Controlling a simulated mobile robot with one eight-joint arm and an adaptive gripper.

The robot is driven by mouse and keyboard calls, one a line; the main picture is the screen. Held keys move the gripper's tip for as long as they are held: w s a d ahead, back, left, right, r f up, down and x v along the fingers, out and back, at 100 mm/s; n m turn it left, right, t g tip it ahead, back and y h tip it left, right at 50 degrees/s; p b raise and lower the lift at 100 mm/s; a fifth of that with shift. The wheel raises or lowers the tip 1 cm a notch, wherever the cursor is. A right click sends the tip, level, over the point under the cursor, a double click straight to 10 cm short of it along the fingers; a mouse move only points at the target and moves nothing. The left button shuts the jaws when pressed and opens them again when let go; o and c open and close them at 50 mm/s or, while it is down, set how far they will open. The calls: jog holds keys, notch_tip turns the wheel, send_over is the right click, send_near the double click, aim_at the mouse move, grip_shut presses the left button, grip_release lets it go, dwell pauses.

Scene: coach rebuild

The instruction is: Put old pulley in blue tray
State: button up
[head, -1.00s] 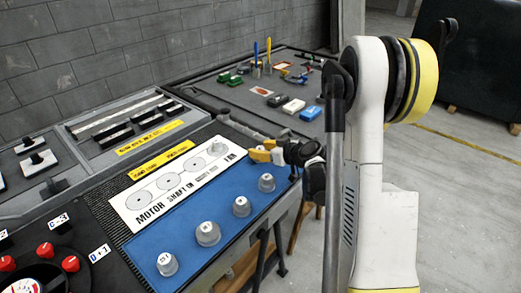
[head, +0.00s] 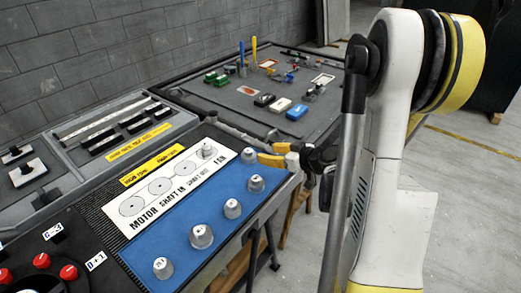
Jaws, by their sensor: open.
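A grey pulley (head: 205,151) sits on the far right end of the white board (head: 133,228) marked with circles and "MOTOR SHAFT". I cannot tell from its look whether it is the old one. The blue tray (head: 180,240) lies alongside the board's near side. My gripper (head: 264,154), with yellow fingers, is open and appears empty. It is right of the pulley on the board, near the tray's far right end, and apart from it.
A control panel with red knobs (head: 42,261) lies at the lower left. A far table (head: 230,98) carries tools and small blocks. A grey brick wall is at the back. Open floor lies right.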

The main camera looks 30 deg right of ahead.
jog(key=s+a+r+g, duration=0.2)
jog(key=a+r, duration=0.2)
jog(key=a, duration=0.5)
jog(key=s+a+r+m+g+h, duration=0.1)
jog(key=s+a+r, duration=0.2)
jog(key=s+a, duration=0.3)
jog(key=s+a+r+m+g+h, duration=0.1)
jog(key=s+a, duration=0.4)
jog(key=s, duration=0.5)
jog(key=shift+s+a+r+g+h, duration=0.25)
jog(key=shift+a+r+g+h, duration=0.15)
jog(key=shift+r+g, duration=0.45)
